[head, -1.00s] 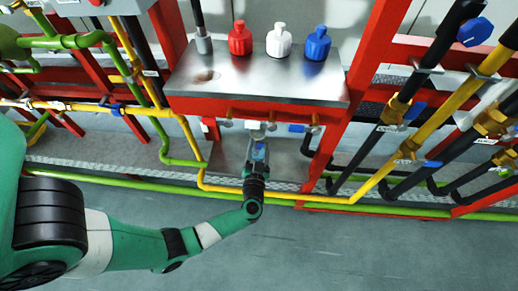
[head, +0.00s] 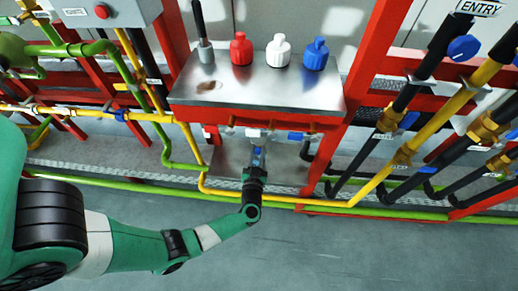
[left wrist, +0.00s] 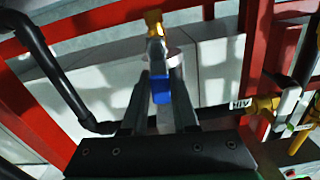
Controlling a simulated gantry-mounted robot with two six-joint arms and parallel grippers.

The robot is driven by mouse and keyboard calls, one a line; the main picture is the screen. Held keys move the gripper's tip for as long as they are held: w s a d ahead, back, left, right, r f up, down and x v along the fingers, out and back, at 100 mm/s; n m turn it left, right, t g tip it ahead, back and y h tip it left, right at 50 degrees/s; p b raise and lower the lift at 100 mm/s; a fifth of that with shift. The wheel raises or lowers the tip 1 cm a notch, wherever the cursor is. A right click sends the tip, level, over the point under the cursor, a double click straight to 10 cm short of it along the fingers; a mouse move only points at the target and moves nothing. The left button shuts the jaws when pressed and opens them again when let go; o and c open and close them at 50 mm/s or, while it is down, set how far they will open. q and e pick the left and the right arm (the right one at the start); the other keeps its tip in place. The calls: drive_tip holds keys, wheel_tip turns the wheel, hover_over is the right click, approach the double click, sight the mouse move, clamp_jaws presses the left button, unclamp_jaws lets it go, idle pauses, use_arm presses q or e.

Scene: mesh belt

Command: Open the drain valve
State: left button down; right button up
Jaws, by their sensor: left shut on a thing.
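Under the steel counter, a valve with a blue handle sits between the fingers of my left gripper (head: 258,155). In the left wrist view the fingers (left wrist: 160,76) stand on both sides of the blue handle (left wrist: 161,92) and are shut on it. The valve's brass fitting (left wrist: 153,20) shows beyond the fingertips, with a grey-white body below it. The handle points back toward my palm. In the head view the fingers partly hide the valve. My right gripper is not in view.
A steel counter (head: 262,98) carries red (head: 241,50), white (head: 278,52) and blue (head: 315,54) bottles. A red frame (head: 365,90) and yellow and black pipes with other blue-handled valves stand right. A green pipe runs low along the floor. The front floor is clear.

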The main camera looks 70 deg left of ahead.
use_arm(q)
drive_tip(key=shift+s+a+n+p, duration=0.1)
drive_tip(key=shift+s+n+p, duration=0.2)
drive_tip(key=shift+n, duration=0.5)
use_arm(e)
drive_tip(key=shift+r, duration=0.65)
use_arm(q)
drive_tip(key=c, duration=0.7)
unclamp_jaws()
